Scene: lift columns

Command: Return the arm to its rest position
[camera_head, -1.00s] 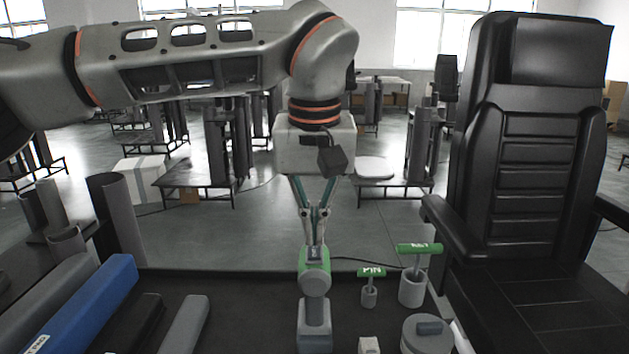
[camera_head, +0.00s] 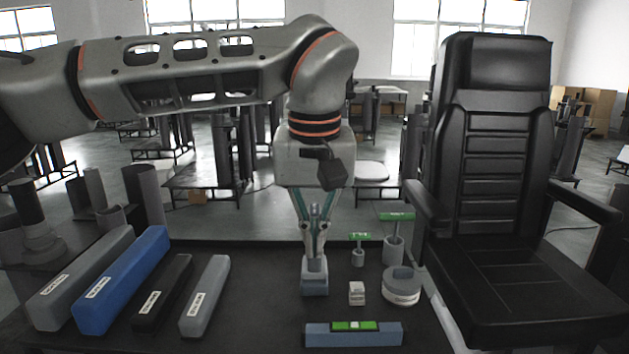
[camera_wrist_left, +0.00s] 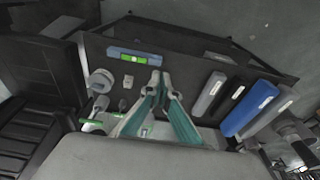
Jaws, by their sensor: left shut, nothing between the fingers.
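My left arm crosses the top of the head view from the left, its wrist pointing down. My left gripper (camera_head: 315,250) is shut and empty. Its fingertips are directly above or just behind a grey block-like stand (camera_head: 314,278) on the dark table (camera_head: 260,310); I cannot tell whether they touch. In the left wrist view the two teal fingers (camera_wrist_left: 160,78) come together over the table. My right gripper is not in view.
Long grey, blue (camera_head: 125,280) and black (camera_head: 163,293) blocks lie at left. A level (camera_head: 353,334) lies at the front. Green-handled pins (camera_head: 396,230), a round grey container (camera_head: 401,286) and a small box (camera_head: 356,293) are at right. A black chair (camera_head: 500,190) stands beside the table.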

